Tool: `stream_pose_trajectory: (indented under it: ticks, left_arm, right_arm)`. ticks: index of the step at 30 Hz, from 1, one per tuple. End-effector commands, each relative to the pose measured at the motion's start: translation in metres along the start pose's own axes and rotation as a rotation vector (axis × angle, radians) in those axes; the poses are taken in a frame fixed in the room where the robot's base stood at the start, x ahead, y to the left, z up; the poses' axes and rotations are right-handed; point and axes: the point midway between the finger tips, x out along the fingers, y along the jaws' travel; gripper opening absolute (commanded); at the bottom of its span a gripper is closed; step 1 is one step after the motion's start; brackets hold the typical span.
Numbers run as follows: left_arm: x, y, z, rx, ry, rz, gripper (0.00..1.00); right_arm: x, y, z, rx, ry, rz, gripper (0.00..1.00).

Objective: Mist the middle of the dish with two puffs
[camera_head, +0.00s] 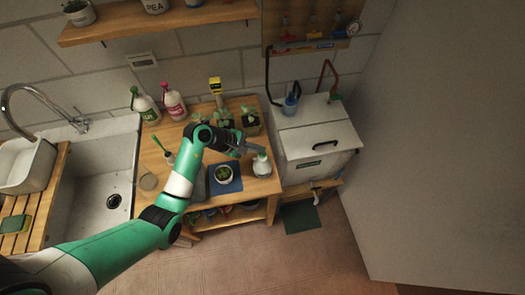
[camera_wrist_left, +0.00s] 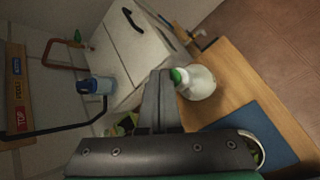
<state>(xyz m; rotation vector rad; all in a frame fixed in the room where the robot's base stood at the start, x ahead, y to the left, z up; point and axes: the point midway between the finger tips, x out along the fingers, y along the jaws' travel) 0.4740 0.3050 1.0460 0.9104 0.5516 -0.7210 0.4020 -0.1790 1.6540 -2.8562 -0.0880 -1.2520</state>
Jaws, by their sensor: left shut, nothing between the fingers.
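The dish (camera_head: 224,174) is a small round pot with green plants in it, on a blue mat (camera_head: 224,188) on the wooden table. A white bottle with a green top (camera_head: 262,166) stands upright to its right, near the table's right edge. My left gripper (camera_head: 258,150) is shut and empty, just behind the bottle's top; I cannot tell if it touches. In the left wrist view the shut fingers (camera_wrist_left: 160,100) are beside the bottle (camera_wrist_left: 200,84). The dish's rim (camera_wrist_left: 258,148) is mostly hidden there by my gripper body. My right gripper is not in view.
Potted seedlings (camera_head: 225,118) stand along the table's back. A green-labelled bottle (camera_head: 146,106) and a pink bottle (camera_head: 174,104) stand at the back left. A white lidded chest (camera_head: 318,137) is right of the table. A sink (camera_head: 100,180) is at the left.

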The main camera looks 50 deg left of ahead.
Motion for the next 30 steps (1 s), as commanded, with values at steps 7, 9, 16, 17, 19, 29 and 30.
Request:
stream_pose_trajectory:
  ticks: [7, 9, 16, 17, 19, 29, 30]
  left_arm:
    - [-0.004, 0.003, 0.003, 0.000, 0.000, 0.001, 0.00]
    - [-0.009, 0.007, 0.007, 0.001, 0.000, 0.001, 0.00]
    - [-0.028, 0.021, 0.020, 0.001, 0.000, 0.001, 0.00]
    - [-0.030, 0.022, 0.022, 0.002, 0.000, 0.001, 0.00]
    - [-0.036, 0.026, 0.026, 0.002, 0.000, 0.001, 0.00]
    - [-0.042, 0.030, 0.030, 0.000, 0.000, 0.001, 0.00]
    - [-0.042, 0.030, 0.030, 0.000, 0.000, 0.001, 0.00]
  right_arm:
    - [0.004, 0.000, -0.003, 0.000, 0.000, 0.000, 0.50]
    - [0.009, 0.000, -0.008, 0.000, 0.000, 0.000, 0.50]
    - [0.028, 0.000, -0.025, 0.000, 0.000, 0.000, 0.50]
    - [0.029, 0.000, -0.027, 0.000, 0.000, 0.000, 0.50]
    - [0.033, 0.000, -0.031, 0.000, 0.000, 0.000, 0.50]
    - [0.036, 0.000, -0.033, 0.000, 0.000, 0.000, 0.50]
    - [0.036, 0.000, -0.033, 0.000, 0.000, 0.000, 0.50]
